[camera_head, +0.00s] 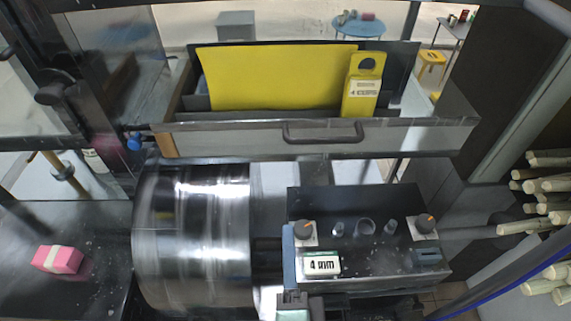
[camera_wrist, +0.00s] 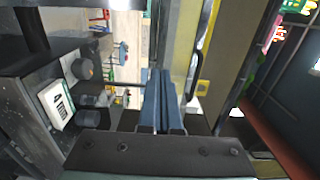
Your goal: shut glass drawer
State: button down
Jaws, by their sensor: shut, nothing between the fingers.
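The drawer (camera_head: 400,138) is at the top of the head view, pulled out with its open top showing. It has a grey front with a dark bar handle (camera_head: 322,138). A yellow sheet (camera_head: 270,78) and a yellow tag (camera_head: 361,88) stand in it. My gripper (camera_head: 288,228) is below the drawer front, left of the control panel, and partly hidden. In the wrist view my gripper (camera_wrist: 159,72) has its two blue-grey fingers together and empty. The handle (camera_wrist: 203,45) shows right of the fingertips there. I cannot tell how far apart they are.
A control panel (camera_head: 375,262) with knobs and a 4 mm card (camera_head: 321,265) stands below the drawer. A shiny metal roller (camera_head: 195,240) is left of it. A pink block (camera_head: 58,259) lies at far left. Cane stalks (camera_head: 545,185) stick out at right.

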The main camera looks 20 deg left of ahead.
jog(key=p, duration=0.5)
send_near(284, 161)
jog(key=x, duration=0.5)
jog(key=shift+w+r, duration=0.1)
jog(key=shift+r, duration=0.1)
jog(key=shift+p+x, duration=0.3)
jog(key=shift+x, duration=0.5)
jog(key=shift+f, duration=0.15)
jog(key=x, duration=0.5)
jog(key=shift+s, duration=0.2)
